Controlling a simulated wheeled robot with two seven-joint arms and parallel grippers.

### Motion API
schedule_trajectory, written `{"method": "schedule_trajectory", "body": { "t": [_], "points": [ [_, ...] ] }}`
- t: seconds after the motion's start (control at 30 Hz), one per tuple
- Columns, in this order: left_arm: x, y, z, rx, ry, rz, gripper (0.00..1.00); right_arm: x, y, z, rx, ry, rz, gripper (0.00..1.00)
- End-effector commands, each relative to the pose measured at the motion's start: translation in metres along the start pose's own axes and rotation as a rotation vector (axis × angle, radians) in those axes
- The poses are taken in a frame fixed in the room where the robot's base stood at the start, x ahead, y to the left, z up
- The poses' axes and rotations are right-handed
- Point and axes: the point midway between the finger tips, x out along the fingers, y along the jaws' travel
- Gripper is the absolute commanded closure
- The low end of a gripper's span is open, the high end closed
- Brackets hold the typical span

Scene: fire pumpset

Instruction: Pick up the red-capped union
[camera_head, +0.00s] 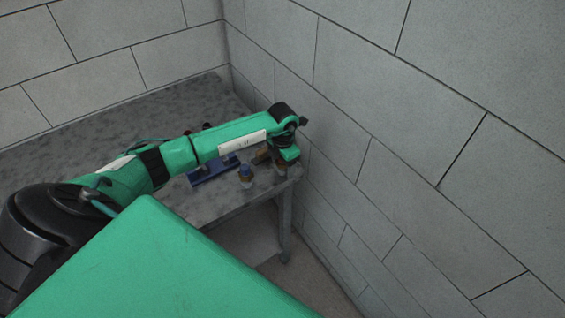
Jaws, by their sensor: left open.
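My left arm reaches across the grey table from the left, and its wrist bends down near the table's right corner. My left gripper (284,160) is open, small and partly hidden under the green wrist link. A dark and brassy fitting (281,171) stands right below it; I cannot tell its cap colour or whether the fingers are around it. A small dark red piece (206,126) shows behind the forearm, mostly hidden; I cannot tell if it is the red-capped union. A blue-capped brassy union (246,172) stands upright left of the gripper. My right gripper is out of view.
A blue holder (212,174) lies on the table (200,205) below my forearm. A small brown block (262,156) sits between the blue-capped union and the gripper. A block wall (340,110) rises close to the right of the wrist. The table's front left is bare.

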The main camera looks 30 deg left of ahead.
Motion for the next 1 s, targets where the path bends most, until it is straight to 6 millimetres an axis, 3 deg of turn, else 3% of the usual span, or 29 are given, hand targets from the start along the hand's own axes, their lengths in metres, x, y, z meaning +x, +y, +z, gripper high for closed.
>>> {"method": "schedule_trajectory", "body": {
  "t": [0.27, 0.5, 0.6, 1.0],
  "points": [
    [0.004, 0.000, 0.000, 0.000, 0.000, 0.000, 0.36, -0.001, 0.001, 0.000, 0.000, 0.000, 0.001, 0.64],
    [0.004, 0.000, 0.000, 0.000, 0.000, 0.000, 0.83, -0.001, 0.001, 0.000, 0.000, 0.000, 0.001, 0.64],
    [0.002, 0.001, 0.001, 0.000, -0.002, 0.001, 0.98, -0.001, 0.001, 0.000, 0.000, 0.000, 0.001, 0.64],
    [-0.007, 0.001, 0.001, 0.000, -0.005, 0.001, 0.99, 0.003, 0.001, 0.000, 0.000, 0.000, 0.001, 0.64]
  ]
}}
